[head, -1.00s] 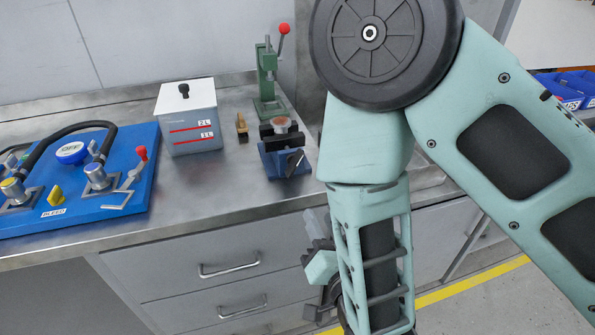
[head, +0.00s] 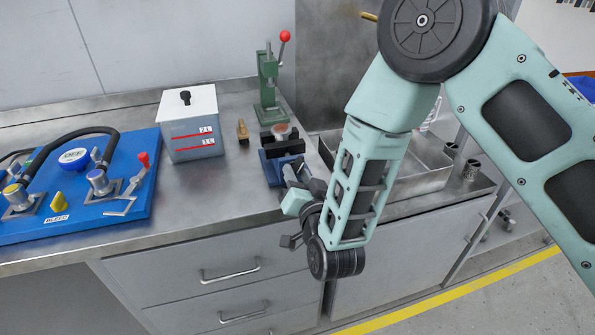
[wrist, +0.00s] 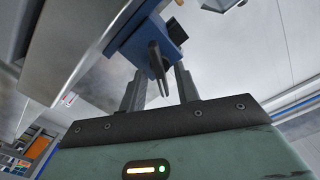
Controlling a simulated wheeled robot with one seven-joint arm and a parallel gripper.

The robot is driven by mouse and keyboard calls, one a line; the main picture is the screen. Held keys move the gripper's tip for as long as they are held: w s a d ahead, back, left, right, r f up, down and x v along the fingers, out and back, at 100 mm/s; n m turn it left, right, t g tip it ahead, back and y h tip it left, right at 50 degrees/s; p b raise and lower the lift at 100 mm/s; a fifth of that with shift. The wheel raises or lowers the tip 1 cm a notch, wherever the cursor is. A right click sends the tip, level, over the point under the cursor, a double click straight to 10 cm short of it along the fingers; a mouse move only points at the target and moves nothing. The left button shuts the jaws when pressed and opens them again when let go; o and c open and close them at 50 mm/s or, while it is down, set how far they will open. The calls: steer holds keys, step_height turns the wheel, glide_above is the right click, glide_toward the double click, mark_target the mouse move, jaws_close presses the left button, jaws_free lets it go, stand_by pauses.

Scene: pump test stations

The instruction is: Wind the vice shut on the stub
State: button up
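The vice (head: 273,171) has a blue body and black jaws and stands at the bench's front edge. The stub (head: 281,130), a round coppery-topped piece, sits at its jaws; I cannot tell whether they touch it. My gripper (head: 303,178) is right in front of the vice and partly hides its front, including the handle in the head view. In the wrist view the blue vice (wrist: 140,42) is ahead, with its dark handle bar (wrist: 157,62) between the fingers of my open gripper (wrist: 160,85). The fingers stand apart, with space on both sides of the bar.
A green press (head: 268,85) with a red knob stands behind the vice. A small brown block (head: 242,131) and a white tank (head: 190,125) are to its left, then a blue pump board (head: 125,195). A metal basin (head: 415,170) lies to the right.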

steer(key=shift+w+a, duration=0.1)
steer(key=shift+w, duration=0.3)
jaws_close()
steer(key=shift+f+m+b, duration=0.25)
steer(key=shift+m+b, duration=0.35)
steer(key=shift+b, duration=0.6)
steer(key=shift+r+m+b, duration=0.2)
steer(key=shift+m+b, duration=0.1)
steer(key=shift+m, duration=0.1)
jaws_free()
steer(key=shift+s, duration=0.1)
